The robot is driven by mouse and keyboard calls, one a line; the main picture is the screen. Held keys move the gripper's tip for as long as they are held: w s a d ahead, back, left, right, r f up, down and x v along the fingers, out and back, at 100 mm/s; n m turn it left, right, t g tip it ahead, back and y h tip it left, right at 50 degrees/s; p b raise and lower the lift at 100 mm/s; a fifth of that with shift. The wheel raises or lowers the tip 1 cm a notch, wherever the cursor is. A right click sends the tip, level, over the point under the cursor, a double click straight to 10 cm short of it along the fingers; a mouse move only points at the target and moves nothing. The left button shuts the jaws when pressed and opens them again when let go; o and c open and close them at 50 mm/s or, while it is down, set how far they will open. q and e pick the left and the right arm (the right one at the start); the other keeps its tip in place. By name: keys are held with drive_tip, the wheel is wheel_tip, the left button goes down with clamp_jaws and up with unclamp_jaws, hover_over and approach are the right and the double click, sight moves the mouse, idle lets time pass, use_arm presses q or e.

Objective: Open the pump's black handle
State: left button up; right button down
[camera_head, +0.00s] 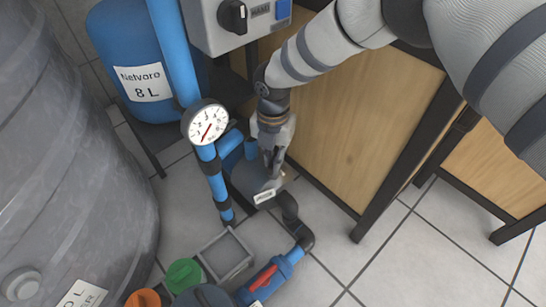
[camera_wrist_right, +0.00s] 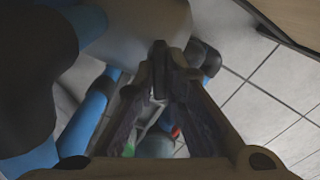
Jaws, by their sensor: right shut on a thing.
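The pump (camera_head: 246,178) is a grey body with a blue pipe stub and a white label, low beside the wooden cabinet in the head view. My right gripper (camera_head: 272,172) reaches down onto it from above and hides part of its top. In the wrist view the fingers of my right gripper (camera_wrist_right: 166,75) converge on a small dark piece (camera_wrist_right: 168,56), which looks like the pump's black handle. The handle cannot be made out in the head view behind the fingers. My left gripper is not in view.
A pressure gauge (camera_head: 205,122) on blue pipe stands close left of the gripper. A control box with a black knob (camera_head: 232,16) hangs above. A blue valve with a red handle (camera_head: 262,279) lies below. The wooden cabinet (camera_head: 345,125) is close right; tiled floor (camera_head: 400,265) is free.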

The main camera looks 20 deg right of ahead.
drive_tip(key=shift+n, duration=0.3)
idle(0.4)
drive_tip(key=c, duration=1.7)
unclamp_jaws()
drive_tip(key=shift+o, duration=0.2)
wheel_tip(320, 180, up, 12)
drive_tip(key=shift+f, duration=0.1)
